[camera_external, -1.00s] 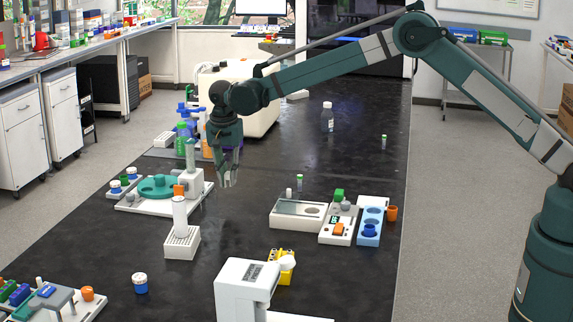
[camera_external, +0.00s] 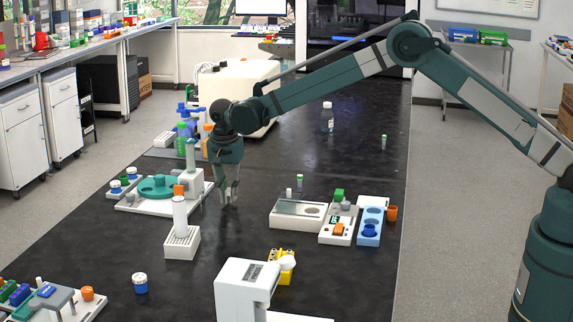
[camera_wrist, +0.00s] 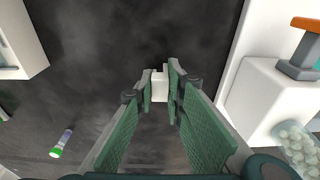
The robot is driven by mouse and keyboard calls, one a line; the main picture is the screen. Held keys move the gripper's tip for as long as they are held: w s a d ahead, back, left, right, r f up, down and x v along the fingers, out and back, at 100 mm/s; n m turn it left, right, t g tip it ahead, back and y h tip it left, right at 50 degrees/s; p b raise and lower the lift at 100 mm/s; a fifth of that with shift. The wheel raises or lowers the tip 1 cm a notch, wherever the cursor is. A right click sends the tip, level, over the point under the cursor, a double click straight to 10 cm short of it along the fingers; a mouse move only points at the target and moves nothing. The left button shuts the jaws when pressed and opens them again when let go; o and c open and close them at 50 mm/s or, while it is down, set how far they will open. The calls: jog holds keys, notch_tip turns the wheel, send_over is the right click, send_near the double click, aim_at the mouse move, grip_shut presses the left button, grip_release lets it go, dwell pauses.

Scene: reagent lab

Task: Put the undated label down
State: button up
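My gripper (camera_external: 229,203) points down just above the black bench top, between the white turntable unit and the white tray at right. In the wrist view, its two green-padded fingers (camera_wrist: 160,88) are closed on a small white piece, which I take to be the undated label (camera_wrist: 159,87). No writing is readable on it. In the external view the label is too small to make out between the fingers. I cannot tell whether it touches the bench.
The turntable unit (camera_external: 128,206) and a white rack with a tall cylinder (camera_external: 181,243) stand close on the left. A white tray (camera_external: 285,221) stands to the right. A green-capped vial (camera_wrist: 60,144) shows in the wrist view. Bare bench (camera_external: 250,165) lies behind my gripper.

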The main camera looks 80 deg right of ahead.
aim_at(228, 191)
jog(key=shift+f, duration=0.2)
jog(key=shift+f, duration=0.2)
jog(key=o, duration=0.7)
jog(key=shift+c, duration=0.2)
jog(key=shift+r, duration=0.1)
notch_tip(228, 191, up, 12)
jog(key=a, duration=0.1)
jog(key=shift+a+p, duration=0.25)
jog(key=shift+p, duration=0.05)
jog(key=shift+s+r, duration=0.1)
jog(key=shift+r, duration=0.05)
dwell(0.4)
